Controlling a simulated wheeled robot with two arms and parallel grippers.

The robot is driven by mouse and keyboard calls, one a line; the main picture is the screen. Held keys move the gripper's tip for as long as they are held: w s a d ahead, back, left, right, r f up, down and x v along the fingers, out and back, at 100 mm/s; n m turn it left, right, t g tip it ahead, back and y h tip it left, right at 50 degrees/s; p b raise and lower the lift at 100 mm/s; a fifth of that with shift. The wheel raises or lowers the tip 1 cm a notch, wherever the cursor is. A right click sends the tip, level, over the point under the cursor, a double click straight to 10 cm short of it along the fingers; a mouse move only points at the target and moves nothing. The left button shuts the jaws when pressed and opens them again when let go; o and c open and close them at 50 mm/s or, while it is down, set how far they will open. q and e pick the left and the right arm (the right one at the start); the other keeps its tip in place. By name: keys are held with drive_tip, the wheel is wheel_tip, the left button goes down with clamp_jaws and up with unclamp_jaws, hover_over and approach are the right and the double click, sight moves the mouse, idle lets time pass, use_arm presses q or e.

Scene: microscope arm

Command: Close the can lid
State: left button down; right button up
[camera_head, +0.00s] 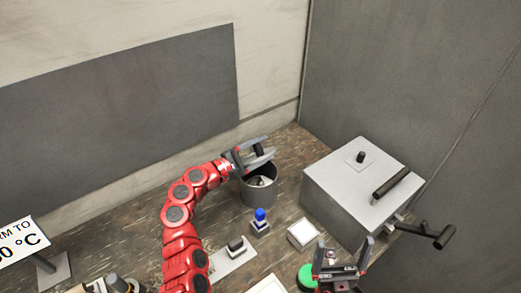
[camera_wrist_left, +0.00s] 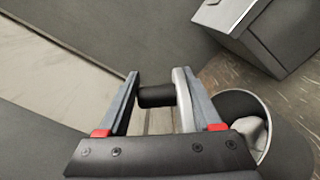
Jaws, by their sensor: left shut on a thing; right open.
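The grey can (camera_head: 258,195) stands open on the bench, with something pale inside; its rim and opening (camera_wrist_left: 262,110) show at the right of the left wrist view. My left gripper (camera_head: 262,152) is above the can's back edge, shut on the can lid by its black knob (camera_wrist_left: 157,96). A thin pale rounded edge (camera_wrist_left: 183,98), which looks like the lid seen nearly edge-on, lies beside the right finger. In the head view the fingers hide most of the lid. My right gripper (camera_head: 342,256) is open and empty at the lower right, near a green round thing (camera_head: 306,276).
A large grey box (camera_head: 345,200) with black handles stands right of the can. Walls stand behind and right.

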use_arm(q)
drive_tip(key=shift+r, duration=0.15)
drive_tip(key=shift+c, duration=1.8)
unclamp_jaws()
drive_tip(key=shift+o, duration=0.5)
drive_tip(key=shift+w+d, duration=0.1)
drive_tip(key=shift+d, duration=0.05)
drive_tip(key=p+v, duration=0.1)
drive_tip(key=v, duration=1.6)
